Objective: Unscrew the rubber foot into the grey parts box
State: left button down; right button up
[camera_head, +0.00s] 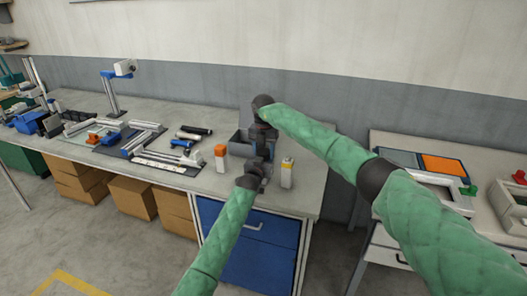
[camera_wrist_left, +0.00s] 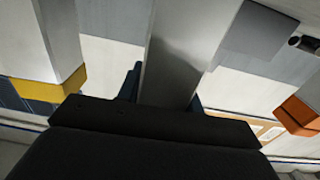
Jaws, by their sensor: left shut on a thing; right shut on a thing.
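The grey parts box (camera_head: 241,143) stands on the workbench, partly hidden behind my right gripper. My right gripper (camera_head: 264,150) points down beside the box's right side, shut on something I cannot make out. My left gripper (camera_head: 259,170) is just in front of and below it, close to the bench top. In the left wrist view a plain grey upright piece (camera_wrist_left: 178,62) stands between the left fingers, and the gripper is shut on it. I cannot make out the rubber foot; the grippers hide the spot between them. A grey box-like surface (camera_wrist_left: 262,38) also shows in the left wrist view.
A white container with an orange top (camera_head: 221,158) stands left of the grippers, and a white one with a yellow mark (camera_head: 287,174) stands close on the right. A dark mat (camera_head: 115,146) with tools and rails lies further left. A second table (camera_head: 378,145) stands at right.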

jog(key=n, duration=0.6)
jog(key=shift+n, duration=0.3)
jog(key=o, duration=1.1)
notch_tip(320, 180, up, 4)
jog(key=shift+r, duration=0.35)
jog(key=shift+c, duration=0.5)
jog(key=shift+r+m, duration=1.1)
jog(key=shift+r, duration=0.5)
jog(key=shift+f, duration=3.95)
